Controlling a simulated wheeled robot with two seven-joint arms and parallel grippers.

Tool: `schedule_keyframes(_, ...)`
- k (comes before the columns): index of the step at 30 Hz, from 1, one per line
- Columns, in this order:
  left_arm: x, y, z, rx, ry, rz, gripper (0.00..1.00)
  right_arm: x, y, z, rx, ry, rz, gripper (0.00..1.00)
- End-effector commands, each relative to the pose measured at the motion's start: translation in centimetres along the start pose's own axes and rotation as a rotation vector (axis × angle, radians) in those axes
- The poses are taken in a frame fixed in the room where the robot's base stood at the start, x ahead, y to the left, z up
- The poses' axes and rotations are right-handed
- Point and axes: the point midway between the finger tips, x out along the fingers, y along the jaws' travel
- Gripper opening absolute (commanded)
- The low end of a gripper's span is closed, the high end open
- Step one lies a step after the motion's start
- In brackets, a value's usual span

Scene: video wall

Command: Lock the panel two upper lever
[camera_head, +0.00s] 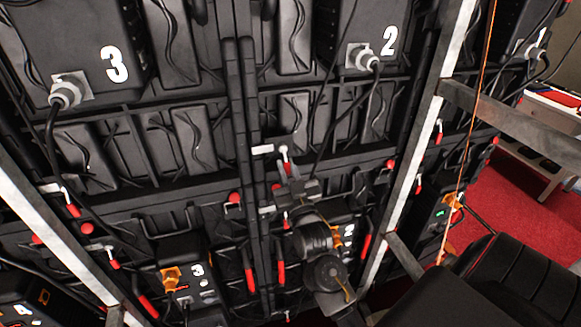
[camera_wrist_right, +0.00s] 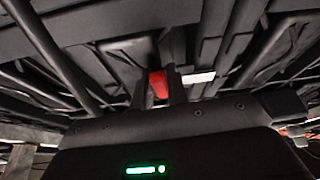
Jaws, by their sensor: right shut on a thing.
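Panel two is the back of a video wall module (camera_head: 340,30) marked with a white 2, at the upper middle right of the head view. A lever with a pale metal latch (camera_head: 283,151) sits by the vertical seam to its lower left. My right gripper (camera_head: 285,173) is at this lever, reaching up from below. In the right wrist view the red lever grip (camera_wrist_right: 158,84) shows between the fingers of the right gripper (camera_wrist_right: 160,80), which are shut on it. The fingers partly hide the grip. My left gripper is not in view.
Other red levers (camera_head: 250,279) hang along the lower frames. A module marked 3 (camera_head: 75,35) is at the left. Slanted metal posts (camera_head: 425,130) stand at both sides, and black cables (camera_head: 330,110) hang in front. Red carpet (camera_head: 510,190) lies at the right.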

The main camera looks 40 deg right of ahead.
Motion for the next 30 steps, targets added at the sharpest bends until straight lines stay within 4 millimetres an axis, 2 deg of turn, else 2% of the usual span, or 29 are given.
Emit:
schedule_keyframes(9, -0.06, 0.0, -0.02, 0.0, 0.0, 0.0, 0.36, 0.0, -0.49, 0.05, 0.081, -0.002, 0.032, 0.0)
schedule_keyframes(23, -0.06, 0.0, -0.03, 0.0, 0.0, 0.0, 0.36, -0.01, -0.54, 0.05, 0.091, -0.002, 0.036, 0.0)
schedule_keyframes(24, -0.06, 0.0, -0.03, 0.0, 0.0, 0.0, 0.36, -0.01, -0.54, 0.05, 0.091, -0.002, 0.036, 0.19)
schedule_keyframes(28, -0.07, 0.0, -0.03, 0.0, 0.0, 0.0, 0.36, -0.01, -0.53, 0.03, 0.09, -0.002, 0.036, 0.36)
schedule_keyframes(30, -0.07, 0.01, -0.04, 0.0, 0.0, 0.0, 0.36, 0.0, -0.52, 0.02, 0.09, -0.001, 0.036, 0.37)
